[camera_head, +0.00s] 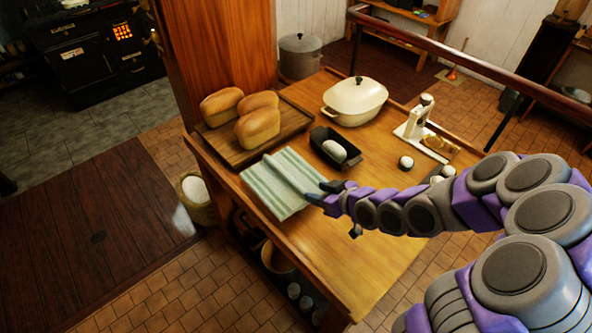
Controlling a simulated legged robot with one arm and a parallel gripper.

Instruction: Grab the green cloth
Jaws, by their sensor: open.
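The green cloth (278,184) lies on the wooden table (368,262), near its left edge. It is pale green with lighter stripes and has a raised fold along its middle. My gripper (318,193) is at the right edge of the cloth, with its jaws open and pointing left toward it. I cannot tell whether the fingertips touch the cloth. My arm reaches in from the right and hides part of the table.
Behind the cloth are a wooden board (229,155) with three loaves (258,127), a dark loaf tin (323,148) holding dough, and a cream lidded pot (355,101). A white scale (414,118) stands further right. The front of the table is clear.

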